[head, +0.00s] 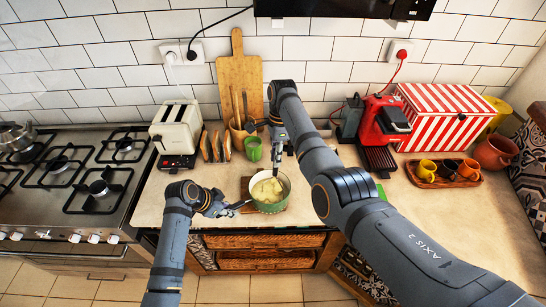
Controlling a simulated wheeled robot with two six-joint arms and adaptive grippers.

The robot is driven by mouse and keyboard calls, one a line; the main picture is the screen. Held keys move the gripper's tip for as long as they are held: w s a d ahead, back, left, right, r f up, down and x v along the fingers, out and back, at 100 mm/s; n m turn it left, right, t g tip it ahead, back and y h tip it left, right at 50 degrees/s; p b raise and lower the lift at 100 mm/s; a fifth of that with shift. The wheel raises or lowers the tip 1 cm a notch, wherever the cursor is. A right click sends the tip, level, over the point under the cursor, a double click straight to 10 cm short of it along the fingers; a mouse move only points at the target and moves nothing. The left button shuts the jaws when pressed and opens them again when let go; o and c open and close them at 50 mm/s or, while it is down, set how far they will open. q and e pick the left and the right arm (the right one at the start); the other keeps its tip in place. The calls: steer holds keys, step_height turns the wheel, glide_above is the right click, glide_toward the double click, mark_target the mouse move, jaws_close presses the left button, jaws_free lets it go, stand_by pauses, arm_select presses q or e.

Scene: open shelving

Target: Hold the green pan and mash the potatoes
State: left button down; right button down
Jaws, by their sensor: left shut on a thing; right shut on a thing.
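The green pan (285,202) stands on a wooden board (246,187) near the counter's front edge. Pale yellow potatoes (267,190) lie inside it. My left gripper (232,208) is at the pan's left side, shut on what looks like its handle, which is mostly hidden by the fingers. My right gripper (278,158) is above the pan, pointing down, shut on a masher (276,172). The masher is thin and small in view; its lower end reaches down toward the potatoes, and I cannot tell whether it touches them.
A toaster (176,128), bread slices (216,147), a green cup (253,148) and a utensil holder (240,133) stand behind the pan. A red coffee machine (384,121), a striped box (446,115) and a cup tray (443,181) stand right. A gas stove (70,185) is left.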

steer(key=shift+w+d, duration=0.4)
steer(key=shift+w, duration=0.25)
steer(key=shift+a, duration=0.15)
steer(key=shift+s+a+f, duration=0.15)
steer(key=shift+s+a, duration=0.65)
steer(key=shift+s, duration=0.25)
steer(key=shift+w+d, duration=0.3)
steer(key=shift+d, duration=0.5)
steer(key=shift+w+d, duration=0.1)
steer(key=shift+w, duration=0.55)
steer(key=shift+w, duration=0.2)
